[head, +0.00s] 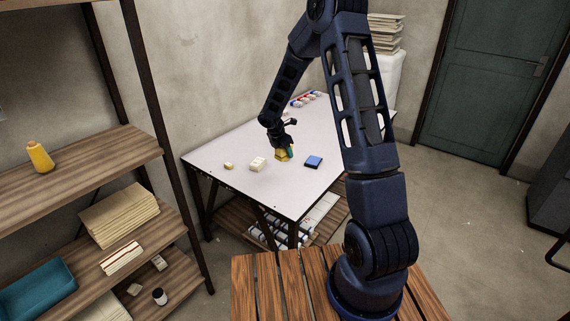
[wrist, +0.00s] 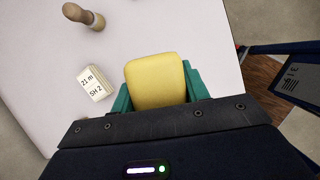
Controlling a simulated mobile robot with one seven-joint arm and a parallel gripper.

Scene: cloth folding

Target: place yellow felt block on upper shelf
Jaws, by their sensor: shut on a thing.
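The yellow felt block (wrist: 156,82) is between the teal fingers of my gripper (wrist: 160,96) in the wrist view. My gripper is shut on it. In the head view the block (head: 282,154) shows under my gripper (head: 285,151), over the white table (head: 228,184); I cannot tell whether it touches the tabletop. A wooden shelf unit stands at the left, with an upper board (head: 75,165) that carries a yellow bottle-shaped thing (head: 40,157).
On the table are a blue block (head: 313,162), a cream labelled block (head: 257,164), a small tan piece (head: 228,166) and several coloured things (head: 305,99) at the back. Lower boards hold folded cloth (head: 118,214) and a teal bin (head: 38,289). The upper board's right part is clear.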

